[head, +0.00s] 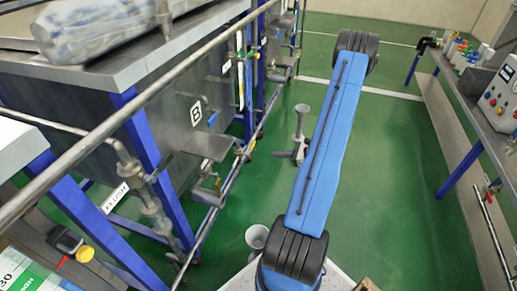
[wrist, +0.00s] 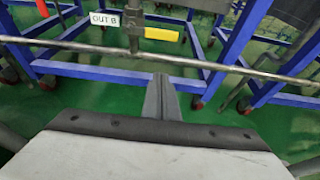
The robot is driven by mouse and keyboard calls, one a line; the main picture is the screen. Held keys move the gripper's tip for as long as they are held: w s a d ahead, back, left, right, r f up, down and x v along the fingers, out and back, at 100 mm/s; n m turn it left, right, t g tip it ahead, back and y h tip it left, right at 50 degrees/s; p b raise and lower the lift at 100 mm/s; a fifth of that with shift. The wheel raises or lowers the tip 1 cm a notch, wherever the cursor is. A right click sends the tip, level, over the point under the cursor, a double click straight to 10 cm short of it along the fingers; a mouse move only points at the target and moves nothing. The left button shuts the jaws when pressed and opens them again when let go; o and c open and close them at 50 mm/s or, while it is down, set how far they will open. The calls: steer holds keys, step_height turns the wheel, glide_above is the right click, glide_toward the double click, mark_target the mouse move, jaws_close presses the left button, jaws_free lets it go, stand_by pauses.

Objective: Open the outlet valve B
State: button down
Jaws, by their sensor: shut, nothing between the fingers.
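In the wrist view, a white label reading OUT B (wrist: 105,19) hangs beside a grey vertical pipe (wrist: 134,22). A yellow lever handle (wrist: 161,34) sticks out to the right of this pipe, roughly level and crosswise to it. My gripper (wrist: 163,82) is shut and empty, pointing toward the pipework from below the handle in the picture. It appears apart from the handle. In the head view, a tank carries a B plate (head: 195,112); my arm extends away, and my gripper cannot be made out.
A long horizontal pipe (wrist: 230,68) crosses in front of blue frame legs (wrist: 225,50). A red handle (wrist: 42,8) is at the left. In the head view, a bench with a control box (head: 499,95) stands right, with clear green floor (head: 400,200) between.

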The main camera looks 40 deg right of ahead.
mark_target(253, 146)
steer(key=w+a, duration=0.4)
steer(key=w, duration=0.4)
steer(key=shift+a+r, duration=0.35)
steer(key=shift+a, duration=0.05)
